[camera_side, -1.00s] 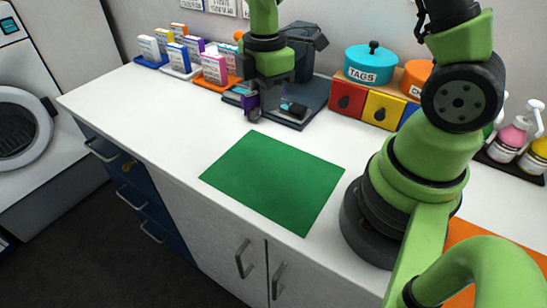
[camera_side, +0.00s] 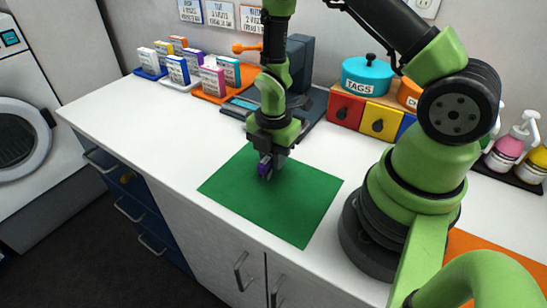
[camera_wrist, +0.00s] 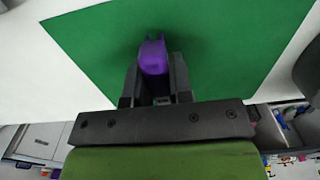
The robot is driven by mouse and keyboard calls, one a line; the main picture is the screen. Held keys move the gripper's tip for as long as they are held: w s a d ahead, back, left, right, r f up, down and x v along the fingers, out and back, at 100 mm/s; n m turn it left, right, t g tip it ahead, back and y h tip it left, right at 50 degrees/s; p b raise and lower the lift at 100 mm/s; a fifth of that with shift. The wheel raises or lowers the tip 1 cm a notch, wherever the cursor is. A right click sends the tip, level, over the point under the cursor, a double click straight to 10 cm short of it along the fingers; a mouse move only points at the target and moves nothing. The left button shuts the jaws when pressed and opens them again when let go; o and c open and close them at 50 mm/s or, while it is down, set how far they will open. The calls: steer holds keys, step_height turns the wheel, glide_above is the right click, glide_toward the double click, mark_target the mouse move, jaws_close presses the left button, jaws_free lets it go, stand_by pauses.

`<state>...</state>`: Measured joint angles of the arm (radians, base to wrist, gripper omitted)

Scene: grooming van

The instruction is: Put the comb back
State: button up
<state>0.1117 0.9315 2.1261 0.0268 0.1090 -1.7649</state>
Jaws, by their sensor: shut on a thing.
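My gripper (camera_side: 268,163) is above the back part of the green mat (camera_side: 290,210), pointing down. It is shut on a small purple object (camera_wrist: 154,57). In the wrist view this object sits between the two dark fingers with its end past their tips over the green. Its teeth or full shape cannot be made out, so I cannot tell for sure that it is the comb. In the side view the purple object (camera_side: 264,170) shows low at the fingers, close above the mat; whether it touches cannot be told.
A dark machine (camera_side: 302,62) on a flat base stands behind my gripper. Colored trays with upright boxes (camera_side: 212,78) line the back left. A drawer box (camera_side: 346,108) with a teal TAGS pot (camera_side: 367,76) stands at the back right. The white counter (camera_side: 140,118) left of the mat is clear.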

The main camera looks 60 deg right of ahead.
steer(key=shift+f, duration=0.4)
steer(key=shift+f, duration=0.1)
steer(key=o, duration=0.8)
step_height(320, 180, up, 12)
steer(key=shift+w+f, duration=0.1)
steer(key=shift+s+a+r+m+t+y, duration=0.3)
steer(key=shift+s+a+r+m+t, duration=0.8)
steer(key=shift+s+r+m, duration=1.55)
steer(key=shift+s+a+r+m+t+y, duration=0.3)
steer(key=shift+s+a+r+m+t, duration=0.75)
steer(key=shift+r+m, duration=3.05)
steer(key=shift+s+a+r+m+t+y, duration=0.5)
steer(key=shift+s+r+m+t, duration=1.45)
steer(key=shift+m, duration=2.3)
